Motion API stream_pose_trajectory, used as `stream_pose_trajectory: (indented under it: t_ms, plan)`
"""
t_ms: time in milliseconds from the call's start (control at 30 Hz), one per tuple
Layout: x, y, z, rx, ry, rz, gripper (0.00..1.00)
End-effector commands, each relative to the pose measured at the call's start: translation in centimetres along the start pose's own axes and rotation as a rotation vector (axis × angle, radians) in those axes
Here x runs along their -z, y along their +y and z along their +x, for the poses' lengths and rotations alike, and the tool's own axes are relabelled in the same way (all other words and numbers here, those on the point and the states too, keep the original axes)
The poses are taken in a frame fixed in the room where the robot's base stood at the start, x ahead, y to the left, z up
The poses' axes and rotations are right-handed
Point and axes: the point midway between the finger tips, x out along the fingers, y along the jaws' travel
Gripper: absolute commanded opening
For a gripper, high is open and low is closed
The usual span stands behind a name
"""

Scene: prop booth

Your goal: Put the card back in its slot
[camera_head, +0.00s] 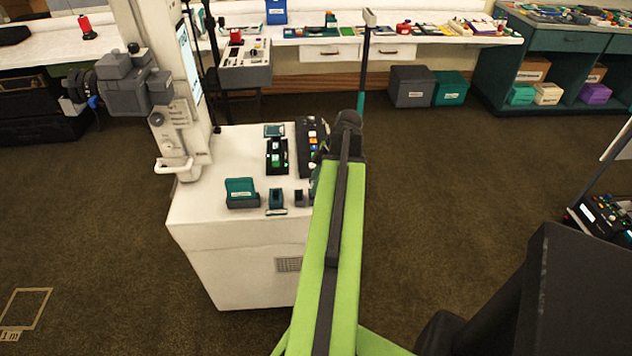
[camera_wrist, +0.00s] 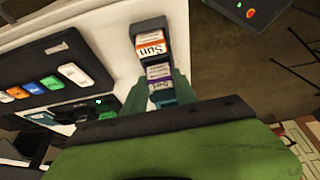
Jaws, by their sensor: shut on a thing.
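Just nearer is a purple-and-white card (camera_wrist: 159,76) with small lettering. My gripper (camera_wrist: 160,92) has its teal fingers on both sides of this purple card and is shut on it. The card is in line with the holder. I cannot tell whether its lower edge is inside the holder or above it. In the head view my green arm hides the gripper and the cards.
The white cabinet (camera_head: 240,260) carries a button panel (camera_head: 310,148), which also shows in the wrist view (camera_wrist: 60,65). A teal-and-grey box (camera_head: 241,193) and a small dark teal stand (camera_head: 277,200) are near its front.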

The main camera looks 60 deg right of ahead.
Motion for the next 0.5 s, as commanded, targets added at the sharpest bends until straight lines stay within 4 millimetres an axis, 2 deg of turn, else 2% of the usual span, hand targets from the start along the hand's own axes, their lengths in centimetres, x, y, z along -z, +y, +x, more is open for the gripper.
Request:
stream_pose_trajectory:
  t_ms: [500]
  plan:
    - [-0.5,0.0,1.3,0.0,0.0,0.0,0.0]
